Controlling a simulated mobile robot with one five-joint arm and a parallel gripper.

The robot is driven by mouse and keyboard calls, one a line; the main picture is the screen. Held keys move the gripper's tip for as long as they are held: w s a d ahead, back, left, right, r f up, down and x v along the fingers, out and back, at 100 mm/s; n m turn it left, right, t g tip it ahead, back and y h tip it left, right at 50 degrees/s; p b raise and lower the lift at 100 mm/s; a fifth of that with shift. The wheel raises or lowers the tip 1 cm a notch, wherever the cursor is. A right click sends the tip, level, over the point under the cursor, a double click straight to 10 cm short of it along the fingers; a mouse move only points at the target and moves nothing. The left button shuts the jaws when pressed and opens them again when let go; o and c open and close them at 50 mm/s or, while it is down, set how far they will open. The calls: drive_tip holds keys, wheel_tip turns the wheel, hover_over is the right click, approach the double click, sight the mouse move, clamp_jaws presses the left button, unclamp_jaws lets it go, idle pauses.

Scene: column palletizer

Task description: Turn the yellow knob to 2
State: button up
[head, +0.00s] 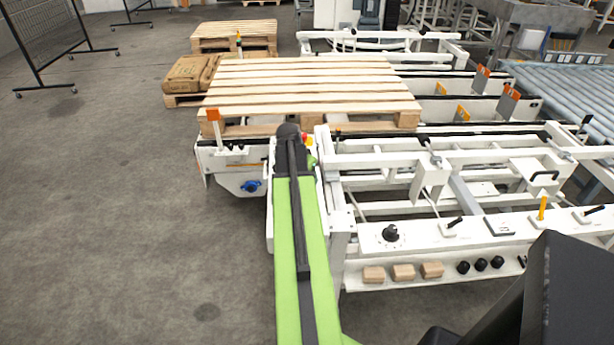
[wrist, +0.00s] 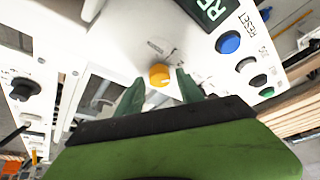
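The yellow knob (wrist: 160,74) sits on a white panel (wrist: 125,45) in the wrist view. A small pale mark shows on the knob, but the scale printed around it is too small to read. My gripper (wrist: 159,79) is open. Its two green fingers point toward the panel, one to the left of the knob and one to the right, with gaps showing between. I cannot tell how far the fingertips are from the panel. In the head view my arm hides the yellow knob and my gripper.
On the panel are a display (wrist: 214,8), a blue button (wrist: 228,42) marked RESET and several other buttons. A black knob (wrist: 22,88) is at the left. In the head view a wooden pallet (head: 310,85) lies beyond my arm, and white conveyor frames (head: 470,165) stand at the right.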

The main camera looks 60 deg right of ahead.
drive_tip(key=shift+o, duration=0.2)
drive_tip(key=p+v, duration=1.6)
drive_tip(key=v, duration=0.1)
drive_tip(key=shift+r, duration=0.25)
